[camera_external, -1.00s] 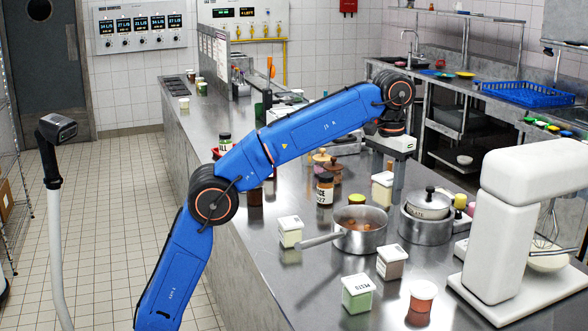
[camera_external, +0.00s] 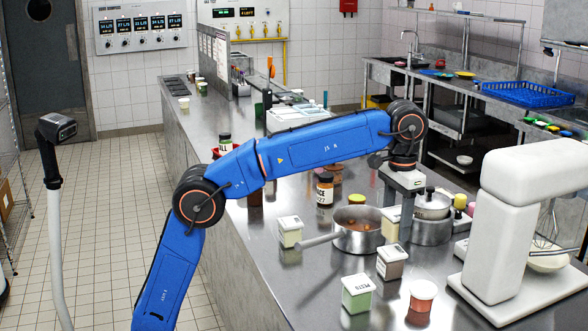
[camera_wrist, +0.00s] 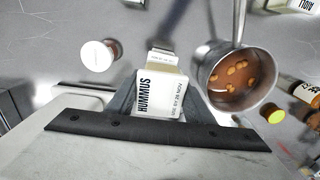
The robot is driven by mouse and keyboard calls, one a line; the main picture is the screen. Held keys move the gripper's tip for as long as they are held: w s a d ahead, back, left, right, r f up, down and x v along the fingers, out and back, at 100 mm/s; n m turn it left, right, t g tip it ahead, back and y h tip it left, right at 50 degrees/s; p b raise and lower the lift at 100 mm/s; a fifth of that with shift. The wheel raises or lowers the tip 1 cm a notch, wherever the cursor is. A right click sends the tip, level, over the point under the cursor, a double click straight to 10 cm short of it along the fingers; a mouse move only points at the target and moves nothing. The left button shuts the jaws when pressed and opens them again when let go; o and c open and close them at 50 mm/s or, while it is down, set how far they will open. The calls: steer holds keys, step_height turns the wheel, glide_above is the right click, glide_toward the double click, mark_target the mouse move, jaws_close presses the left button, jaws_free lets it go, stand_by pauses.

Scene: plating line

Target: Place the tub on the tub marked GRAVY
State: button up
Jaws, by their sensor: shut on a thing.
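My gripper (camera_wrist: 161,104) is shut on a white-lidded tub marked HUMMUS (camera_wrist: 160,92). In the external view my gripper (camera_external: 400,228) holds this pale tub (camera_external: 391,224) upright above the counter, between the saucepan and the steel pot, partly hidden by a finger. A brown tub with a white lid (camera_external: 392,262) stands on the counter in front of it. In the wrist view that tub (camera_wrist: 163,59) shows just beyond the held one, partly covered by it. Its label is too small to read, so I cannot confirm GRAVY. The two tubs look apart.
A saucepan of brown food (camera_external: 359,240) stands left of the brown tub. A green tub marked PESTO (camera_external: 357,293) and a red round pot (camera_external: 422,296) stand in front. A steel pot (camera_external: 431,229) and a white mixer (camera_external: 515,230) are right. Another white-lidded tub (camera_external: 290,232) stands left.

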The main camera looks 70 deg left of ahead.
mark_target(397, 211)
steer(key=shift+f, duration=1.85)
steer(key=o, duration=1.2)
steer(key=shift+f, duration=0.1)
step_height(397, 211, up, 8)
steer(key=shift+f, duration=0.15)
steer(key=shift+a, duration=0.15)
